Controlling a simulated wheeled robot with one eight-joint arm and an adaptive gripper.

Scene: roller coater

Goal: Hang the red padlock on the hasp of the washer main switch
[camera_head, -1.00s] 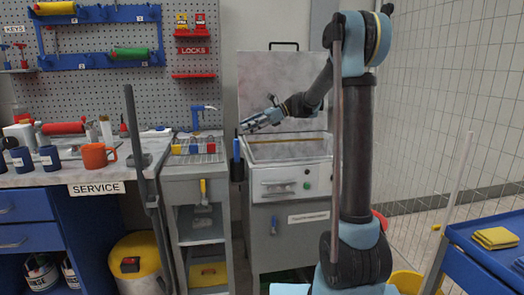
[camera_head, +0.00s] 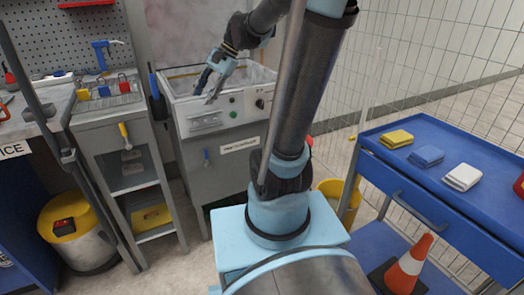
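A small red padlock (camera_head: 125,86) stands in a wire tray (camera_head: 108,99) on top of the grey cart, at the right of a row with a yellow padlock (camera_head: 104,90). The washer (camera_head: 215,122) stands right of the cart. Its front panel has a dark switch (camera_head: 260,104) at the right end; the hasp is too small to make out. My gripper (camera_head: 205,96) hangs above the washer's front rim, right of the padlocks and left of the switch. Its fingers look apart, with nothing seen between them.
A blue trolley (camera_head: 425,160) with folded cloths stands at right, above an orange cone (camera_head: 408,265). A yellow bucket (camera_head: 340,197) is behind my arm. A yellow-lidded bin (camera_head: 70,225) is at left. A dark bar (camera_head: 62,150) crosses the left side.

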